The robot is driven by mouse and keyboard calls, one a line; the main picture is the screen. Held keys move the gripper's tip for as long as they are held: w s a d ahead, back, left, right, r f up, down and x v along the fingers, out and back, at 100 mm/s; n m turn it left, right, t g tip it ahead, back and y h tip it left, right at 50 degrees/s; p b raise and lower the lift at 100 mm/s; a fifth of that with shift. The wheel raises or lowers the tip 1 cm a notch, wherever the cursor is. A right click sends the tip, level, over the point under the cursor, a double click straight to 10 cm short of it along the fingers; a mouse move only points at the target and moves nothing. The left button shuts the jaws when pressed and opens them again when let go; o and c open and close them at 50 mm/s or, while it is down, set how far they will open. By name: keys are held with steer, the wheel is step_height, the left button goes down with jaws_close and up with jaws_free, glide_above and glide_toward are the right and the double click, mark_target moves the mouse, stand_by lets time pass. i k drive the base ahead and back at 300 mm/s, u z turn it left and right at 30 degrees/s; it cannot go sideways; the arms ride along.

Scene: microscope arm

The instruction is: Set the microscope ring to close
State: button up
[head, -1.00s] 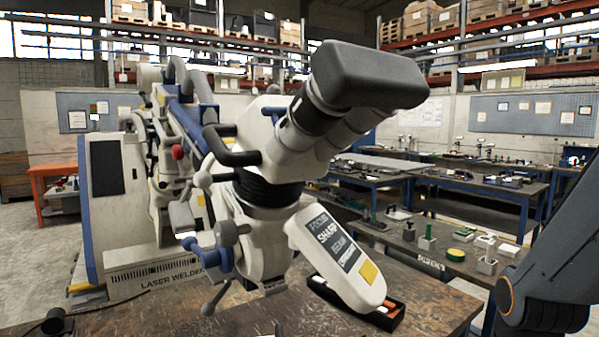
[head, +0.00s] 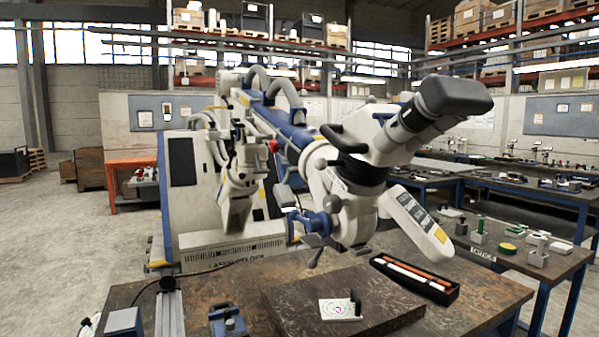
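The microscope (head: 385,145) hangs over the workbench on a white and blue arm, tilted, with a black eyepiece hood (head: 453,96) at its upper right. A dark ribbed ring-like part (head: 352,172) sits at the middle of its body, and a dark collar (head: 413,115) lies just under the hood. I cannot tell which of these is the ring or what its setting is. A pale panel with dark label plates and a yellow patch (head: 417,220) juts out to the lower right. My gripper is not in view.
The microscope's arm joins a laser welder cabinet (head: 190,210) at left. On the workbench (head: 480,290) are a dark slab (head: 300,308) with a white target card (head: 340,309), a black tray of pens (head: 415,276) and a blue clamp (head: 228,321). Open floor (head: 65,215) lies at far left.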

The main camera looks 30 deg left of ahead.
mark_target(361, 171)
steer(key=k, duration=0.3)
steer(key=u, duration=1.3)
steer(key=i, duration=0.4)
steer(key=z, duration=0.05)
